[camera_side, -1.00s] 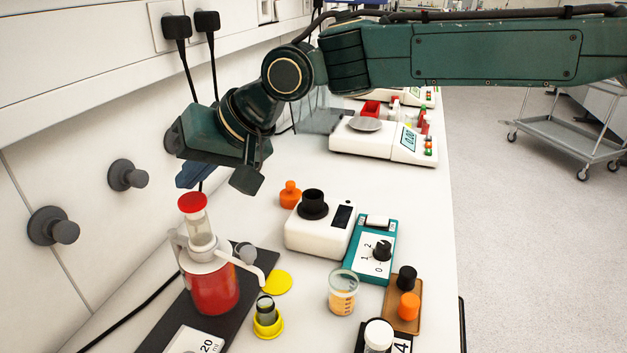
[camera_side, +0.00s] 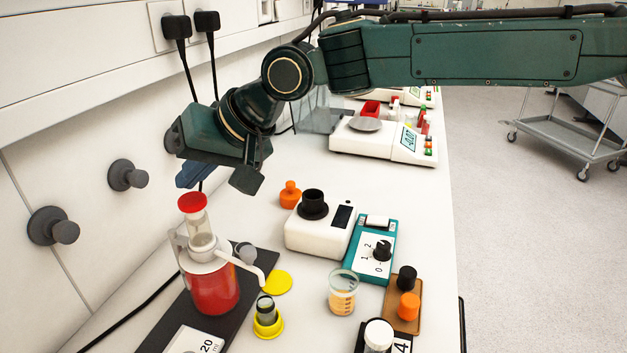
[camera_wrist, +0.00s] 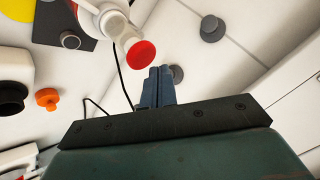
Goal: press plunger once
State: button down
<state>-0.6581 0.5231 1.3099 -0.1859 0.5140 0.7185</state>
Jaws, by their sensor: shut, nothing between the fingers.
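The dispenser bottle (camera_side: 211,289) holds red liquid and stands upright on a dark base plate (camera_side: 236,318) at the lower left. Its plunger has a red cap (camera_side: 192,202) on top of a clear barrel, and a white spout reaches to the right. In the wrist view the red cap (camera_wrist: 141,55) lies just beyond and left of my fingertips. My gripper (camera_wrist: 160,72) is shut with nothing between its blue fingers. In the side view my gripper (camera_side: 192,176) is above the red cap, apparently with a small gap; the fingers are partly hidden by the wrist.
A yellow-ringed vial (camera_side: 267,315) stands near the spout, beside a yellow disc (camera_side: 277,282). A white instrument (camera_side: 319,232), a teal dial box (camera_side: 370,250) and an orange sample cup (camera_side: 342,293) stand to the right. Grey wall knobs (camera_side: 54,228) stick out at left.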

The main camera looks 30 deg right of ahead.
aim_at(191, 198)
jog(key=shift+f, duration=1.55)
dwell(2.4)
jog(key=shift+r, duration=1.5)
jog(key=shift+r, duration=2.55)
